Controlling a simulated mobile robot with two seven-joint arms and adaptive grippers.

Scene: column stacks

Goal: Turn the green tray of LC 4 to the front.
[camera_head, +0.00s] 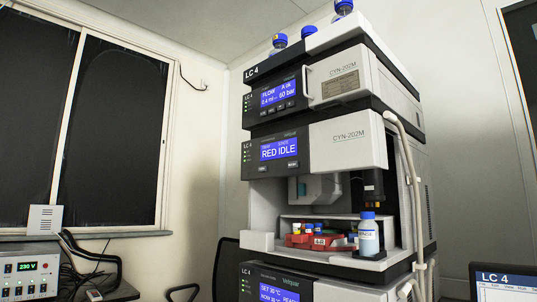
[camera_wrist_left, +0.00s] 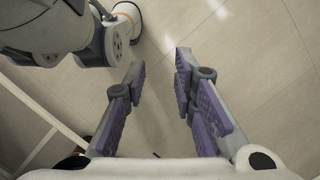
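The LC 4 stack (camera_head: 330,150) stands right of centre in the head view. Its sampler module display (camera_head: 279,148) reads RED IDLE. In the open bay below, a red tray (camera_head: 322,241) faces the front, with several small vials on it. My left gripper (camera_wrist_left: 160,60) is open and empty above the floor in the left wrist view. Neither gripper shows in the head view, so neither is seen near the stack.
A capped bottle (camera_head: 368,236) stands upright at the bay's front right. A dark needle unit (camera_head: 373,187) hangs above it. A tube (camera_head: 409,165) runs down the stack's right side. A power unit (camera_head: 29,273) is at lower left, and a monitor (camera_head: 504,284) at lower right.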

